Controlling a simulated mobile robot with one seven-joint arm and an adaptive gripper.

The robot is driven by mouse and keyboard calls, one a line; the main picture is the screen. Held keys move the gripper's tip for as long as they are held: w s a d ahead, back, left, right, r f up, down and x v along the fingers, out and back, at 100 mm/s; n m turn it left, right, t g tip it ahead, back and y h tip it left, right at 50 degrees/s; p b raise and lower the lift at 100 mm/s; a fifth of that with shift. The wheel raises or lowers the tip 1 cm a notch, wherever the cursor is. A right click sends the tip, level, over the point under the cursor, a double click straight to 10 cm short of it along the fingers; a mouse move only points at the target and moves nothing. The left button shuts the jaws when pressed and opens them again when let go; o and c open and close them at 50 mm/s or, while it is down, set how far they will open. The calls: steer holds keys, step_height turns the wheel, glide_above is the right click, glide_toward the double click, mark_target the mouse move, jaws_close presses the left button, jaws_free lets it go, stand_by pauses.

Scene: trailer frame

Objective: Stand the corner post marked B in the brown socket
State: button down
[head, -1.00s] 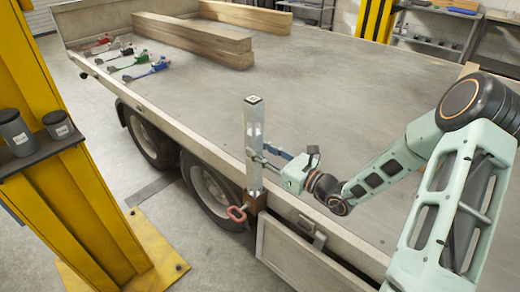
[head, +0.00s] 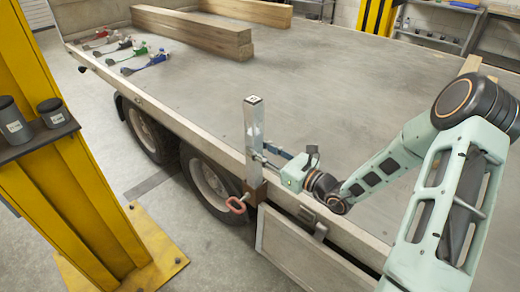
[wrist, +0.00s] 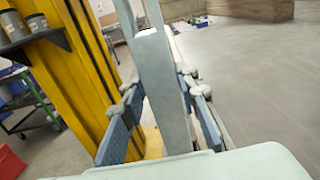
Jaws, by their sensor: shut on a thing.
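The corner post (head: 254,128) is a pale metal square post, upright at the trailer's near side edge. A small dark mark shows on its top, too small to read. My gripper (head: 263,158) is shut on the post at its lower middle, reaching in from the right. In the wrist view the post (wrist: 160,85) stands between my two blue-grey fingers (wrist: 160,105). The brown socket (head: 256,192) is directly under the post at the bed's edge. The post's lower end meets the socket and appears to be inside its mouth; how deep is hidden.
A red handle (head: 237,204) sticks out left of the socket. The trailer bed (head: 330,85) is mostly clear, with timber beams (head: 200,35) and several coloured straps (head: 145,66) farther back. A yellow column (head: 75,190) with dark cans stands left.

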steer(key=shift+r, duration=0.1)
steer(key=c, duration=1.4)
jaws_free()
